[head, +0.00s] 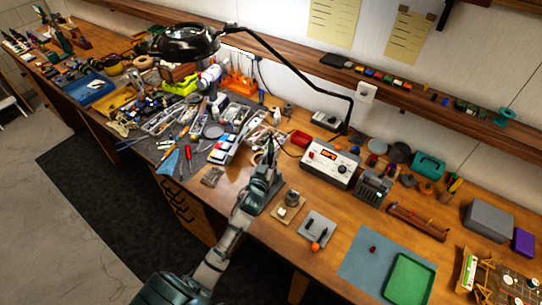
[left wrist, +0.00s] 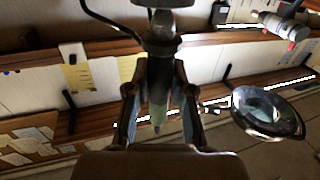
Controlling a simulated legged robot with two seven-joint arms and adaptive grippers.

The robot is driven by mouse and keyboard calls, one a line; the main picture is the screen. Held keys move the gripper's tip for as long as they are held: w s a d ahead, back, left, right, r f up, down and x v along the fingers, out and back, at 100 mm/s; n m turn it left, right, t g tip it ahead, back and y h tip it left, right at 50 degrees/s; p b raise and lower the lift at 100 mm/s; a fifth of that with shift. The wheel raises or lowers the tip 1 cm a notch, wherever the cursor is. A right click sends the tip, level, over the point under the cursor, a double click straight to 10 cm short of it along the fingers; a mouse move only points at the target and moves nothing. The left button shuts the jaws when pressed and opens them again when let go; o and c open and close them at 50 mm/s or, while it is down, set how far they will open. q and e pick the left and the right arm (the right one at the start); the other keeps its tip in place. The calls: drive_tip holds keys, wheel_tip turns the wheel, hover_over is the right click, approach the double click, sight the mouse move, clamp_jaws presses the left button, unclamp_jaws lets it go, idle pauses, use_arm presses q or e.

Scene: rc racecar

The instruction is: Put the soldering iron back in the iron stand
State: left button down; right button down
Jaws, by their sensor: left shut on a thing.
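My left gripper (head: 268,160) reaches over the bench in front of the soldering station (head: 330,163). In the head view a thin dark piece stands up at the fingertips; the rest of the iron is hidden by the gripper. A small round metal piece on a tan base (head: 284,214), just right of the gripper, may be the iron stand; I cannot tell for sure. My right gripper is not in view.
Right of the gripper lie a grey plate with an orange knob (head: 326,224), a blue mat (head: 360,264) and a green tray (head: 430,268). Tools crowd the bench to the left. A magnifier lamp (head: 185,43) hangs above, its arm crossing behind the gripper.

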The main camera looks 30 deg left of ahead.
use_arm(q)
drive_tip(key=shift+a+f+b, duration=0.1)
drive_tip(key=shift+f+b, duration=0.5)
drive_tip(key=shift+f, duration=0.4)
drive_tip(key=c, duration=0.5)
unclamp_jaws()
drive_tip(key=shift+c, duration=0.2)
drive_tip(key=shift+s, duration=0.1)
drive_tip(key=shift+s+d+r+p, duration=0.15)
drive_tip(key=shift+s+r+p, duration=0.05)
drive_tip(key=shift+s+p, duration=0.25)
drive_tip(key=shift+s+d+r+p, duration=0.15)
drive_tip(key=shift+s+p, duration=0.2)
drive_tip(key=shift+s, duration=0.2)
drive_tip(key=s, duration=0.1)
drive_tip(key=s+p, duration=0.1)
drive_tip(key=s, duration=0.1)
drive_tip(key=s+d+r+p, duration=0.1)
drive_tip(key=shift+s+r, duration=0.1)
drive_tip(key=shift+s, duration=0.2)
